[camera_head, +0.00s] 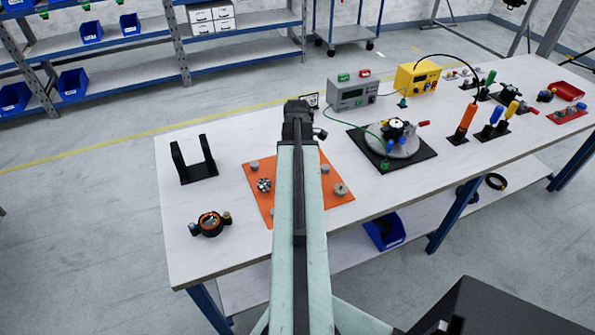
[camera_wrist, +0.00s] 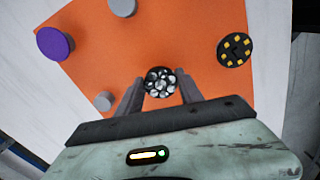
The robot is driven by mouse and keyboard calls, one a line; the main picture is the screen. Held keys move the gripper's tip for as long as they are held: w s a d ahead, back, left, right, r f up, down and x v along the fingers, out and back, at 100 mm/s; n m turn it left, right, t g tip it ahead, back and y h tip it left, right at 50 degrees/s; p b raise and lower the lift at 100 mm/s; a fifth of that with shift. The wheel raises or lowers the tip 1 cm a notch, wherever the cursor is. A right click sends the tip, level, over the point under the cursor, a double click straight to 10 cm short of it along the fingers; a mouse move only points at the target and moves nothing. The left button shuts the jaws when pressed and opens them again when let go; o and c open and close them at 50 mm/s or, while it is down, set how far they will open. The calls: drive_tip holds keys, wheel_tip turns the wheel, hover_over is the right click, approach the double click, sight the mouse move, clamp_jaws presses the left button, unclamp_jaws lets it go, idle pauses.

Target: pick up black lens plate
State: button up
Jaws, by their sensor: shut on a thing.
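The black lens plate (camera_wrist: 160,82) is a round black disc with several clear lenses on its face. It shows in the wrist view between the fingertips of my gripper (camera_wrist: 161,90), which is shut on it. The orange mat (camera_wrist: 180,32) lies beneath; I cannot tell whether the plate is clear of it. In the head view my arm covers the middle of the orange mat (camera_head: 312,205), and my gripper and the held plate are hidden.
Around the plate are a purple-topped disc (camera_wrist: 55,43), a black disc with yellow squares (camera_wrist: 235,49) and small grey pieces (camera_wrist: 104,101). A black bracket (camera_head: 194,160) and an orange-black ring fixture (camera_head: 209,223) stand left; a round fixture (camera_head: 398,140) stands right.

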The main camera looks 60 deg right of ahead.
wheel_tip(320, 180, up, 10)
drive_tip(key=p, duration=0.9)
drive_tip(key=shift+f, duration=0.15)
